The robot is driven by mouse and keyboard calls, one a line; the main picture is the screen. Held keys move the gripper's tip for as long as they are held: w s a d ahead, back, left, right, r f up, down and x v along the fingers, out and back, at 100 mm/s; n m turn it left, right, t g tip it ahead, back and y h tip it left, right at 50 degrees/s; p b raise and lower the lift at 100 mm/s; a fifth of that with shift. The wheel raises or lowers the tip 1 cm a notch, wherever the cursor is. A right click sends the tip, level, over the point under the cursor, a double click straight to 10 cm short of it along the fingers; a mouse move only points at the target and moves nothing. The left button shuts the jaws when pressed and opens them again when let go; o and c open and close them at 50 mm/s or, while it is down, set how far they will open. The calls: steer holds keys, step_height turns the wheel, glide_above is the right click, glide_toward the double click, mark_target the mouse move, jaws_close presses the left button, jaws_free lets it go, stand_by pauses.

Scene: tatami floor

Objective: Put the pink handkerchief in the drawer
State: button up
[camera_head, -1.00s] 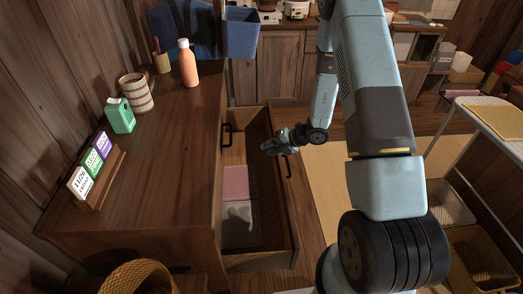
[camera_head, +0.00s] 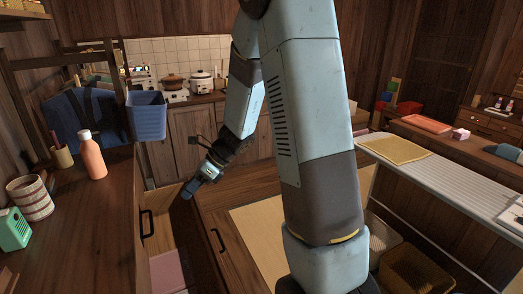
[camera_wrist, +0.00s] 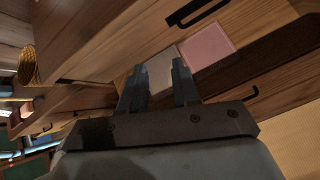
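The pink handkerchief (camera_head: 168,272) lies flat, a folded square, in the open wooden drawer (camera_head: 222,262). It also shows in the wrist view (camera_wrist: 207,48), beside a pale grey cloth (camera_wrist: 166,62). The near part of the drawer is cut off by the head view's lower edge. My gripper (camera_head: 187,192) is over the far end of the drawer, apart from the handkerchief and pointing down to the left. In the wrist view its two fingers (camera_wrist: 157,72) stand apart with nothing held between them. The pale cloth shows beyond and between the fingertips.
A wooden desk (camera_head: 95,225) stands left of the drawer, bearing an orange bottle (camera_head: 92,158), a striped cup (camera_head: 30,198) and a green container (camera_head: 14,230). A blue bin (camera_head: 146,115) hangs at its far end. A light counter (camera_head: 440,175) stands at right.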

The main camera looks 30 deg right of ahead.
steer(key=s+d+r+n+t+h, duration=0.2)
steer(key=s+d+r+n+h, duration=0.2)
steer(key=s+r+n, duration=0.6)
steer(key=s+d+r+n+t+h, duration=0.2)
steer(key=s+d+r+n+h, duration=0.3)
steer(key=s+r+n, duration=0.5)
steer(key=s+d+n, duration=0.2)
steer(key=s+n, duration=0.1)
steer(key=shift+d+r+t, duration=0.3)
steer(key=shift+d, duration=0.05)
steer(key=shift+s, duration=0.1)
